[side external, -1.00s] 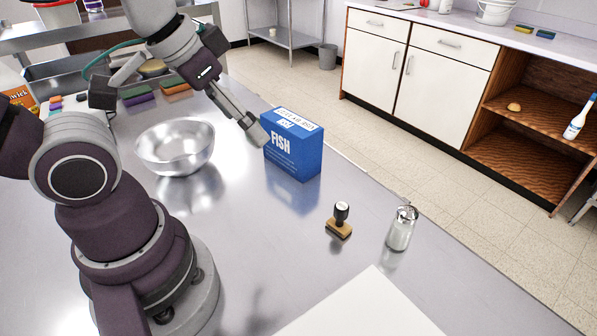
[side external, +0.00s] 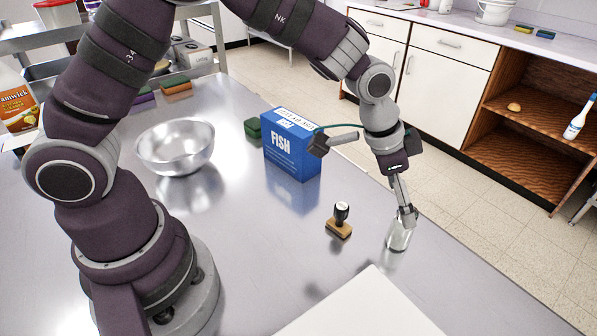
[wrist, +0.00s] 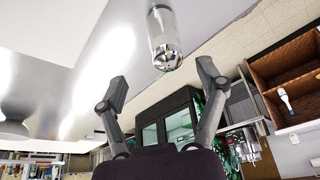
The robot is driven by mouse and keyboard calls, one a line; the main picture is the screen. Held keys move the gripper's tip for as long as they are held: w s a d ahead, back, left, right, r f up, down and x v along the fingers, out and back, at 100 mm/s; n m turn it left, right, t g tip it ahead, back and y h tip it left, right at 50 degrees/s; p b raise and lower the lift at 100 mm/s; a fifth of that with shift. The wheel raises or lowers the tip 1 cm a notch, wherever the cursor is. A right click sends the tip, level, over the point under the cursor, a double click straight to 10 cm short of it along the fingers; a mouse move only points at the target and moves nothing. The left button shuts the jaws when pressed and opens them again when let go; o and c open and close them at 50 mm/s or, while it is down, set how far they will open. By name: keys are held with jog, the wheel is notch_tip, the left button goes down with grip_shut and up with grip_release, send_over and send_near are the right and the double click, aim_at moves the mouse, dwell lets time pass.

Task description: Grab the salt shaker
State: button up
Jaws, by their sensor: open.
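The salt shaker (side external: 398,237) is a small clear glass jar with a metal cap, standing upright near the right edge of the steel table. In the side view my gripper (side external: 407,216) is at its top, and the fingers partly hide the cap. In the wrist view the shaker (wrist: 164,42) shows its shiny cap just ahead of the gap between my two spread fingers (wrist: 163,88). My gripper is open, and nothing is between the fingertips in the wrist view.
A stamp with a wooden base (side external: 339,222) stands left of the shaker. A blue FISH box (side external: 291,155) and a metal bowl (side external: 174,147) are farther back. A white board (side external: 362,312) lies in front. The steel table between them is clear.

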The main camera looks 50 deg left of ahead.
aim_at(402, 226)
jog(key=x, duration=0.8)
jog(key=shift+w+a+f, duration=0.25)
jog(key=shift+w+a, duration=0.05)
jog(key=shift+a, duration=0.05)
grip_shut()
